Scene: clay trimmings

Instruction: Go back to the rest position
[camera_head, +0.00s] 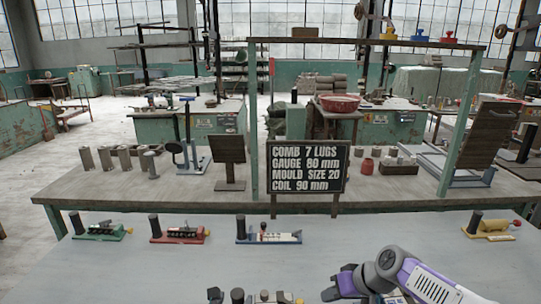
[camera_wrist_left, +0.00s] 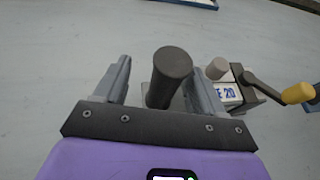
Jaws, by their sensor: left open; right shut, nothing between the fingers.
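My left gripper (camera_wrist_left: 161,78) is open in the left wrist view, its two fingers on either side of a dark upright cylinder (camera_wrist_left: 170,70); I cannot tell whether they touch it. The cylinder belongs to a device with a white label plate (camera_wrist_left: 229,95) ending in "20" and a crank with a yellow knob (camera_wrist_left: 298,93). In the head view the cylinder's top (camera_head: 237,296) shows at the bottom edge, with most of the left gripper cut off. My right gripper (camera_head: 331,293) is shut and empty at the bottom, its purple-and-white arm coming from the lower right.
On the grey table stand a green device (camera_head: 103,233), a red device (camera_head: 180,237), a blue device (camera_head: 268,239) and a yellow device (camera_head: 491,230). A black sign (camera_head: 306,167) with white lettering stands behind. The table's middle is largely clear.

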